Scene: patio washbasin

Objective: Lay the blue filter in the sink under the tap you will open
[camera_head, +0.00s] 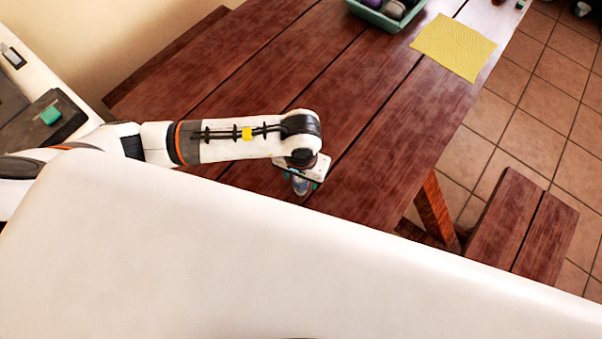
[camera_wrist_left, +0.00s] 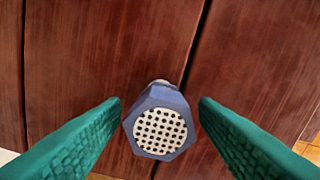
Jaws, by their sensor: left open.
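The blue filter (camera_wrist_left: 160,122) has a faceted blue body and a pale, perforated round face. It stands on the dark red wooden table (camera_head: 285,75); in the head view a small part of it (camera_head: 300,187) shows under my left wrist. My left gripper (camera_wrist_left: 160,103) is open, with one green finger on each side of the filter and a gap to each. In the head view my left gripper (camera_head: 302,180) is mostly hidden under the wrist. No sink or tap can be made out for sure. My right gripper is not in view.
A green tray (camera_head: 375,17) with several items stands at the table's far edge, beside a yellow cloth (camera_head: 454,46). A wooden bench (camera_head: 520,225) stands at right on the tiled floor. At left, a small teal block (camera_head: 50,115) rests on a dark grey surface.

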